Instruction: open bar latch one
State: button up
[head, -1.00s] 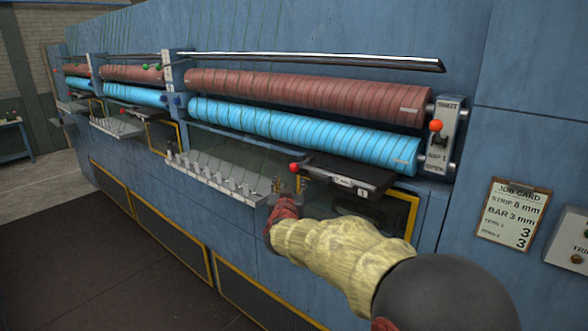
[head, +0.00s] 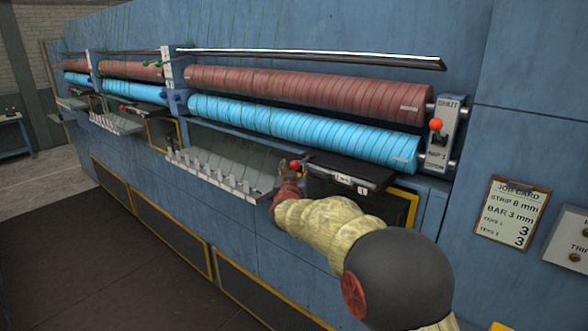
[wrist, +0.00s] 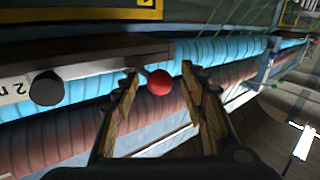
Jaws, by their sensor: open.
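The bar latch's red ball knob (head: 295,165) sits at the left end of a dark bar (head: 350,170) marked 1, below the blue roller. In the wrist view the red knob (wrist: 159,83) appears between my two fingertips, with a finger on each side and visible gaps. My gripper (wrist: 159,75) is open and holds nothing. In the head view my gripper (head: 288,180) is just below and left of the knob, small and partly hidden by my arm. I cannot tell exactly how deep the knob lies between the fingers.
A blue wrapped roller (head: 300,128) and a red-brown roller (head: 300,90) run above the bar. A grey tray with several pegs (head: 215,178) is to the left. A second red knob (head: 436,124) is on the nip lever plate. A black knob (wrist: 46,88) is beside the bar.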

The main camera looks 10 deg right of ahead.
jog(key=shift+c, duration=0.4)
grip_shut()
dwell(0.5)
